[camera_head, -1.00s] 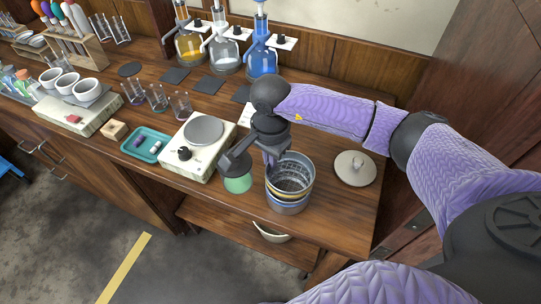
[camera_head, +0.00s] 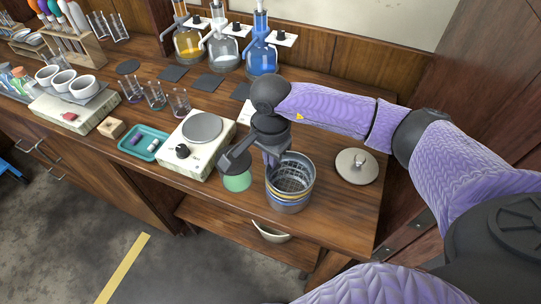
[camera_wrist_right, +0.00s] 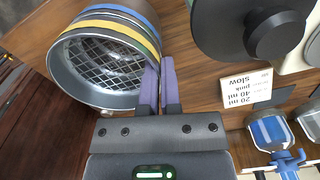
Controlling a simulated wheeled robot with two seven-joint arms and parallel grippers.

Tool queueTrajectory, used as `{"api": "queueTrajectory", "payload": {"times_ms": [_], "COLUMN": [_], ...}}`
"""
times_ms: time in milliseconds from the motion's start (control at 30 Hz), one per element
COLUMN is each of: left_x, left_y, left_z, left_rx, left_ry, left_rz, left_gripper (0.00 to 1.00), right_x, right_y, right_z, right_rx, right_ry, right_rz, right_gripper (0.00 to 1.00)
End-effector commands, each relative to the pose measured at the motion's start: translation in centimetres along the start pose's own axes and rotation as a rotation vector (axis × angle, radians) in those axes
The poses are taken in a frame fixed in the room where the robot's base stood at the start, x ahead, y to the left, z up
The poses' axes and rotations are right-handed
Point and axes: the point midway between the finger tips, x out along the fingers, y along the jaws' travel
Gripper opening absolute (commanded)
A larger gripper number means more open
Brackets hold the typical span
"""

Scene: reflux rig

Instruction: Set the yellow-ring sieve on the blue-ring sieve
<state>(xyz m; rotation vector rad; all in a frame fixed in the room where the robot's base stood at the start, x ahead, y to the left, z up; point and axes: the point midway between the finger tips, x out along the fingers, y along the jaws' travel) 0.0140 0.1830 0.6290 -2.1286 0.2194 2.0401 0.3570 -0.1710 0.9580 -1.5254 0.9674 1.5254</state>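The yellow-ring sieve (camera_head: 290,173) is a metal cylinder with a mesh bottom, at the right of the bench. It is upright and lined up over the blue-ring sieve (camera_head: 289,208), and looks in contact with it. In the right wrist view the yellow-ring sieve (camera_wrist_right: 98,30) is nearest, with the blue band of the blue-ring sieve (camera_wrist_right: 122,8) close behind it. My right gripper (camera_wrist_right: 160,68) has its narrowly spaced fingers astride the yellow-ring sieve's wall and looks shut on it. The right gripper (camera_head: 270,160) is partly hidden in the head view. My left gripper is not in view.
A round lid with a knob (camera_head: 356,167) lies to the right. A hotplate (camera_head: 200,150) is farther left. The bench's front edge is close to the sieves.

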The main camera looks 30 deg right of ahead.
Motion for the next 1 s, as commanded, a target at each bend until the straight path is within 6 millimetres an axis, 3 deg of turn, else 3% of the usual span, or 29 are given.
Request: {"api": "queueTrajectory", "payload": {"times_ms": [233,400,467,1000], "left_x": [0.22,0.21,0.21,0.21], "left_y": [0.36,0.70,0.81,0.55], "left_z": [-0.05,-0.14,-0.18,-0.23], "left_rx": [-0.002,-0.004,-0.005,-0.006], "left_ry": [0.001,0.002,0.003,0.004], "left_rz": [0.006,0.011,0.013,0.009], "left_gripper": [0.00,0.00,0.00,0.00], "right_x": [0.21,0.21,0.21,0.22], "right_y": [0.00,0.01,0.01,0.01], "right_z": [0.00,0.00,0.00,0.01], "right_rx": [0.000,0.000,0.000,0.000], "right_ry": [0.000,0.000,0.000,0.000], "right_rz": [0.000,0.000,0.000,0.001], "right_gripper": [0.00,0.35,0.45,0.45]}}
